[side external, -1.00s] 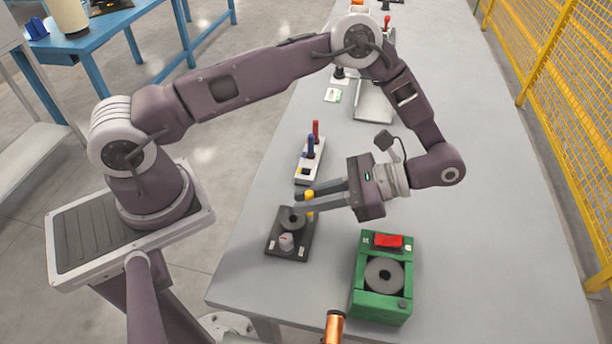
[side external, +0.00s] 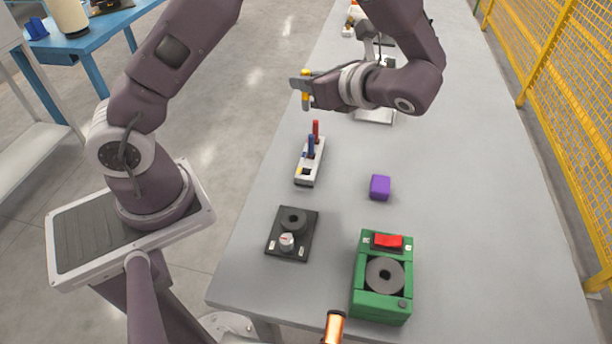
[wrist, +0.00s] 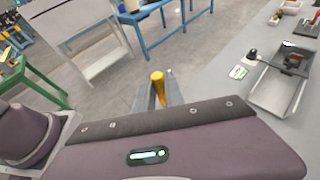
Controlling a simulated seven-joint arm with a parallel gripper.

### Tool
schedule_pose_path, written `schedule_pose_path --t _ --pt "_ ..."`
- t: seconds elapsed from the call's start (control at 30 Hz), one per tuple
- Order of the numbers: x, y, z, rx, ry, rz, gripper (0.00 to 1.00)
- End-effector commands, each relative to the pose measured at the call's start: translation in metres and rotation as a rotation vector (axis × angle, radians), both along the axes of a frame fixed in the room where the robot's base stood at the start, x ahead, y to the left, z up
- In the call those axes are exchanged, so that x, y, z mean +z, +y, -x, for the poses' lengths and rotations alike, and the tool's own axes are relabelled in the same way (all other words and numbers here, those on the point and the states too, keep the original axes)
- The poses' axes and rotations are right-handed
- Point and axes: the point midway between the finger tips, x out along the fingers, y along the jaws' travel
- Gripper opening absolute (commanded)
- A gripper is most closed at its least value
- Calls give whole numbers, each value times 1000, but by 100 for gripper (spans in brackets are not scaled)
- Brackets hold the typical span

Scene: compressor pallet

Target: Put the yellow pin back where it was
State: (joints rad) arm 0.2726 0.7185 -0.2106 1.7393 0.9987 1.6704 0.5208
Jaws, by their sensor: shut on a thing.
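The yellow pin (side external: 306,90) is upright between the fingertips of my gripper (side external: 303,86), which is shut on it and holds it in the air above and behind the pin rack. The yellow pin also shows in the wrist view (wrist: 157,84), between the two grey fingers. The white pin rack (side external: 308,170) lies on the table with a red pin (side external: 316,131) and a blue pin (side external: 311,146) standing in it. A dark empty socket shows at the rack's near end.
A black plate (side external: 274,245) with a grey ring and a knob lies near the front left edge. A green box (side external: 368,300) with a red switch stands to its right. A purple cube (side external: 380,186) sits right of the rack. A metal tray (wrist: 275,91) lies farther back.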

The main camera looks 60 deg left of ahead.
Motion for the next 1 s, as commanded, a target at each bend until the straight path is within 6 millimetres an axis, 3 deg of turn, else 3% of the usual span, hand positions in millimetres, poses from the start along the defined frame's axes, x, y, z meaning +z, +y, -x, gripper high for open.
schedule_pose_path --t 0.2,0.6,0.87,1.0 --pt "-59 0 1 0 7 -2 0" --pt "-147 0 1 2 2 0 0" --pt "-194 0 0 1 -1 1 0" --pt "-201 0 0 1 -2 2 0"
